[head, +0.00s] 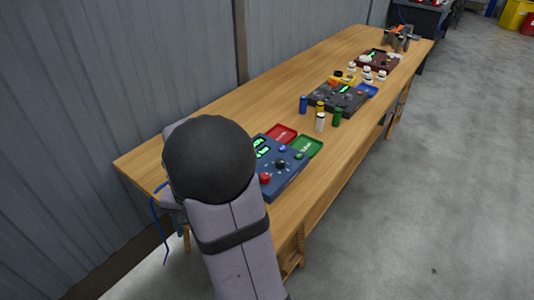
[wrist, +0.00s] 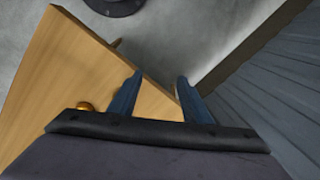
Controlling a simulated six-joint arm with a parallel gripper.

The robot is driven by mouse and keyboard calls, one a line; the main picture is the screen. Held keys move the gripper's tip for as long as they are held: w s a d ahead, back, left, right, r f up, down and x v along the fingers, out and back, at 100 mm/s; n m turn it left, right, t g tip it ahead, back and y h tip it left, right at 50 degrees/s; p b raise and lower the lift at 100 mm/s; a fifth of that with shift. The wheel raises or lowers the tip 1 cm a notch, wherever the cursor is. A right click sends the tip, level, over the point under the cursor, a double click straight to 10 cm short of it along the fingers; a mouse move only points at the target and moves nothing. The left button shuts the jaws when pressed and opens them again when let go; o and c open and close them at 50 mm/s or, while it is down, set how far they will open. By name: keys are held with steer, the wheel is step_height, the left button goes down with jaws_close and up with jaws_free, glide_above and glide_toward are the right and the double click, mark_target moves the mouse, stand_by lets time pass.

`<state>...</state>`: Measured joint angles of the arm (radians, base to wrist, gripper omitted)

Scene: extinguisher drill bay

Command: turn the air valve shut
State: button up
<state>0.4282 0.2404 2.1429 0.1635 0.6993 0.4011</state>
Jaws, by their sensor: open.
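I cannot make out an air valve for certain in either view. In the wrist view a small rounded brass-coloured piece (wrist: 84,107) shows at the bench, partly hidden by my gripper's body. What it belongs to is hidden. My gripper (wrist: 160,79) is open with nothing between its two fingers, and the brass piece is to its left. A thin blue hose (head: 154,224) hangs there beside my arm.
The wooden bench (head: 222,104) runs along a corrugated wall (head: 120,75). A blue control box (head: 284,174) with a red button stands right of my arm, with red and green trays behind it. Several small bottles and more boxes stand farther along. The floor at right is clear.

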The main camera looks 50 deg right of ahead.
steer(key=w+d+r+m+p, duration=0.2)
steer(key=d+r+m+p, duration=0.1)
steer(key=d+r+p, duration=0.4)
steer(key=s+d+m+t, duration=0.1)
steer(key=s+d+m, duration=0.2)
steer(key=d+m, duration=0.35)
steer(key=s+d+r+m+t+y, duration=0.15)
steer(key=d+m, duration=0.25)
steer(key=d, duration=0.5)
steer(key=s+d+m, duration=0.4)
steer(key=d+m, duration=0.1)
steer(key=d, duration=0.2)
steer(key=shift+w+d+p+x, duration=0.1)
steer(key=shift+p+x, duration=0.65)
steer(key=shift+x, duration=1.2)
steer(key=shift+w+d+p+x, duration=0.1)
steer(key=shift+p+x, duration=0.65)
steer(key=shift+x, duration=1.2)
steer(key=shift+c, duration=0.2)
steer(key=c, duration=1)
